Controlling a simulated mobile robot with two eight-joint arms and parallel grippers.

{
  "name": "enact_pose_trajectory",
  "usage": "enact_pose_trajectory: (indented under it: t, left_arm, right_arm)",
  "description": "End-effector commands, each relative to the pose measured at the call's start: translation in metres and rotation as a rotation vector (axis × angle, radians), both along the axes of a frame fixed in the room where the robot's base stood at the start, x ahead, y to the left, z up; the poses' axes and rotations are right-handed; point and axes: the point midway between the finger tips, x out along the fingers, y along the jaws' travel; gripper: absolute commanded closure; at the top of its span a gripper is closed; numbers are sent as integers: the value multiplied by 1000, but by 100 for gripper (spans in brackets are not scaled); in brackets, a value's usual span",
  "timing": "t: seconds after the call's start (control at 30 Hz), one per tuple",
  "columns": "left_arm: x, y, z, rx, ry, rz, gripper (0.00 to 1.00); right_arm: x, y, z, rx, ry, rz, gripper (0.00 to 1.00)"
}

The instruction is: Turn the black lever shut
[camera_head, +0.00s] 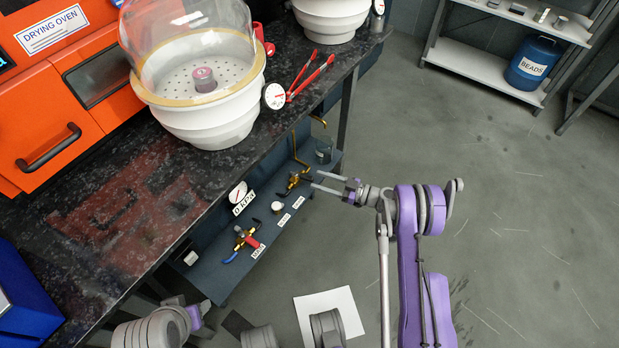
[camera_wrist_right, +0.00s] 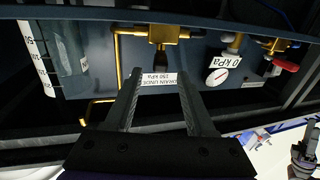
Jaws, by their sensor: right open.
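The black lever (camera_wrist_right: 159,62) is on a brass valve (camera_wrist_right: 150,35) on the dark panel under the bench. In the right wrist view it points down from the valve, toward the space between my fingers. The valve also shows in the head view (camera_head: 293,179). My right gripper (camera_head: 314,180) is open and empty, facing the valve from the right. In the right wrist view its fingertips (camera_wrist_right: 159,74) lie either side of the lever's line; I cannot tell whether they touch it. My left arm is at the lower left of the head view; its gripper (camera_head: 203,308) is small and unclear.
A gauge (camera_wrist_right: 217,76) labelled 0 kPa and a valve with a red handle (camera_wrist_right: 286,65) sit to the right in the wrist view. A clear graduated cylinder (camera_wrist_right: 55,55) is at left. The bench edge overhangs the panel. Open floor (camera_head: 510,200) lies to the right.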

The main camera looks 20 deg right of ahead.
Motion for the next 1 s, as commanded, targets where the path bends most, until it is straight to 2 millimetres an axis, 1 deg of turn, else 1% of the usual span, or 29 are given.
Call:
enact_pose_trajectory:
  t: [0.03, 0.2, 0.4, 0.63, 0.93, 1.0]
  left_arm:
    - [0, 0, -2, 0, 1, 0, 50]
    - [0, 0, -4, 0, 1, 0, 50]
    - [1, 0, -5, 0, 2, 0, 50]
    - [1, 0, -5, 0, 2, 0, 50]
    - [1, 0, -5, 0, 2, 0, 50]
    - [1, 0, -5, 0, 2, 0, 50]
  right_arm:
    - [6, 9, 0, 1, 1, 4, 45]
    - [20, 26, 0, 1, 1, 2, 45]
    - [26, 33, 0, 0, 1, 0, 45]
    - [26, 33, 0, 0, 1, 0, 45]
    - [26, 33, 0, 0, 1, 0, 99]
    - [26, 33, 0, 0, 1, 0, 100]
